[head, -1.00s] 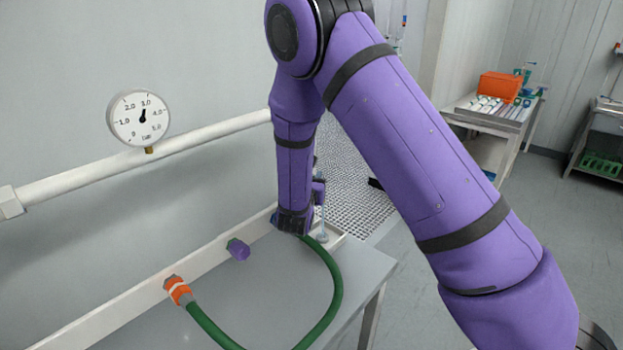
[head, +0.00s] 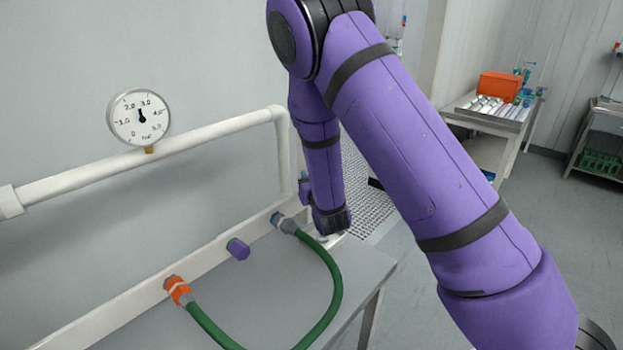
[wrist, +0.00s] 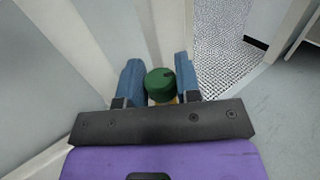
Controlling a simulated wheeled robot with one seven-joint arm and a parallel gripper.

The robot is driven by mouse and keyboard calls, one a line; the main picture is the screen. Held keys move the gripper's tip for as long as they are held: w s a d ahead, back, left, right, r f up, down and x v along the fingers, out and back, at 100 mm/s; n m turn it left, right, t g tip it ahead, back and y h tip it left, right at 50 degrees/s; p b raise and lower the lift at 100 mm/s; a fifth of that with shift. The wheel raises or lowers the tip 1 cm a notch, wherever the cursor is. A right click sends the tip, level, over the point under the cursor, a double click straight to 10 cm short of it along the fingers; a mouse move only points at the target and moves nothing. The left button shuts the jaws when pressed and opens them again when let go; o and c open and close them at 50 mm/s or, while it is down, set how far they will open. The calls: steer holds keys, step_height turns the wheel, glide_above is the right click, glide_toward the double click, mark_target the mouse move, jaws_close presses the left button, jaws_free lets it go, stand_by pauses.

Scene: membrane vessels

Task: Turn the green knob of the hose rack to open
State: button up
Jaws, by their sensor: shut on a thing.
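The green knob (wrist: 160,88) is in the middle of the wrist view, a round cap with a dark mark near its upper right edge. Yellow shows just beneath it. My gripper (wrist: 157,63) is shut on the knob, with one blue finger on its left side and one on its right. The hose rack (head: 205,256) is a long white rail along the wall in the head view. There my gripper (head: 330,226) is at the rail's far end, and the arm hides the knob.
A pressure gauge (head: 139,117) sits on the white pipe above.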

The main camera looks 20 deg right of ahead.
steer(key=o, duration=0.9)
steer(key=s, duration=1)
steer(key=shift+s+a, duration=0.35)
steer(key=shift+s, duration=0.05)
